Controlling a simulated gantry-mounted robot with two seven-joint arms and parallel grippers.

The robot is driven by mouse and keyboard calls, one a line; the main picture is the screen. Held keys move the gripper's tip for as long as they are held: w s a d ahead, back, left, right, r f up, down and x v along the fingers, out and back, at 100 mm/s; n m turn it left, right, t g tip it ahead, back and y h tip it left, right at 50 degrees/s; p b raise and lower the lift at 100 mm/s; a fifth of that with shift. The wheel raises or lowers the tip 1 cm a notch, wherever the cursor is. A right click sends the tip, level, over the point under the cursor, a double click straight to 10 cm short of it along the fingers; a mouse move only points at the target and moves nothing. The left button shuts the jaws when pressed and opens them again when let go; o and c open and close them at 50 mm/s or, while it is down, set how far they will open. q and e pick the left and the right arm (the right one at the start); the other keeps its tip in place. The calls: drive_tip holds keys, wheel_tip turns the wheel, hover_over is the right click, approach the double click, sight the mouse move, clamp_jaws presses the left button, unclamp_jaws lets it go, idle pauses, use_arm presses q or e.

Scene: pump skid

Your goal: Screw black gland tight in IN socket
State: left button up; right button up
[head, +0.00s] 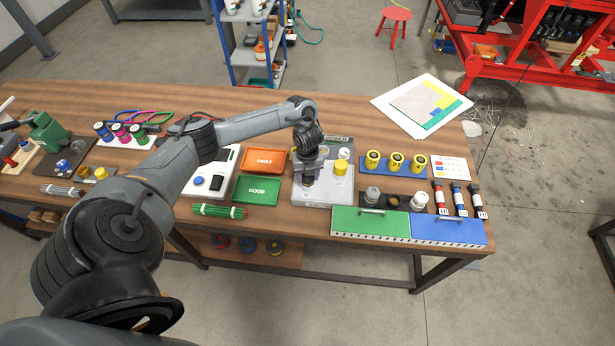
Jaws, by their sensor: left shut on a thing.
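My left arm reaches across the bench from the left. My left gripper (309,174) points down over the left part of a pale grey panel (324,196) headed POWER. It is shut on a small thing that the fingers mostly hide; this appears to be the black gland. The IN socket is not readable and seems to lie beneath or beside the fingers. I cannot tell how deep the gland sits. A yellow cap (340,169) and a white round fitting (344,153) stand on the panel right of the gripper. My right gripper is not in view.
An orange tray (264,160) and a green tray (258,190) lie left of the panel. Yellow-topped cylinders (396,160) stand in a blue rack at the right. Green (371,226) and blue (447,231) handled boxes line the front edge. Grey fittings (373,194) stand behind them.

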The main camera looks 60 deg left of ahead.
use_arm(q)
drive_tip(key=shift+m, duration=0.6)
drive_tip(key=shift+b, duration=0.35)
drive_tip(key=m+b, duration=0.1)
drive_tip(key=m, duration=0.1)
drive_tip(key=shift+f+m, duration=0.15)
drive_tip(key=shift+m, duration=0.15)
drive_tip(key=shift+m+b, duration=0.7)
drive_tip(key=shift+m, duration=0.3)
drive_tip(key=o, duration=1.1)
